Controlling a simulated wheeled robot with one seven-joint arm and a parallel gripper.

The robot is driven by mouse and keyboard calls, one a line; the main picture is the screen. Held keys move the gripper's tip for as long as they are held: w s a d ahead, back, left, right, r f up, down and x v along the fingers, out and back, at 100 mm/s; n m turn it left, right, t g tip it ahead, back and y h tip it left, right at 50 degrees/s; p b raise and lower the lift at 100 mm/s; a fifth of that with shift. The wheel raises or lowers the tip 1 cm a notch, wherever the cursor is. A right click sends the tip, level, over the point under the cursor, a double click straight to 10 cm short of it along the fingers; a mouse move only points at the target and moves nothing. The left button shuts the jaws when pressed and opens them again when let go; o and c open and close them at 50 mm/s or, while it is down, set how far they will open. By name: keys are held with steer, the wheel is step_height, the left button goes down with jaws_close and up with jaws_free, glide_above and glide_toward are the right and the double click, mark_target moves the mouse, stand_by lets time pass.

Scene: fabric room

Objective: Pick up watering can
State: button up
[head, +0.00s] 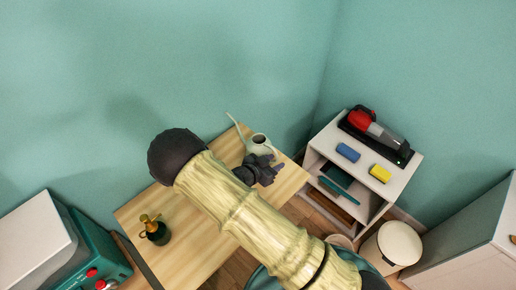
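The watering can (259,142) is pale, with a round dark opening and a long thin spout reaching up and to the left. It stands on the wooden table (190,252) near the table's far edge by the wall. My arm reaches over the table from the lower right. My dark gripper (276,171) is just below the watering can in the picture and hides its lower part. I cannot tell whether they touch, or whether the fingers are open or shut.
A dark spray bottle with a brass top (153,230) stands on the table's left part. At right, a white shelf (399,181) holds a red and black handheld vacuum (376,128), a blue block (348,152) and a yellow block (380,173). A white bin (399,242) stands below it.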

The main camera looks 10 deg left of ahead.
mark_target(276, 161)
steer(key=shift+w+d+f+p, duration=0.25)
steer(key=shift+w+f+p, duration=0.05)
steer(key=shift+w+p, duration=0.3)
steer(key=p+x, duration=0.2)
steer(key=x, duration=0.2)
steer(key=shift+a+f, duration=0.1)
steer(key=shift+a, duration=0.1)
steer(key=shift+s, duration=0.1)
jaws_close()
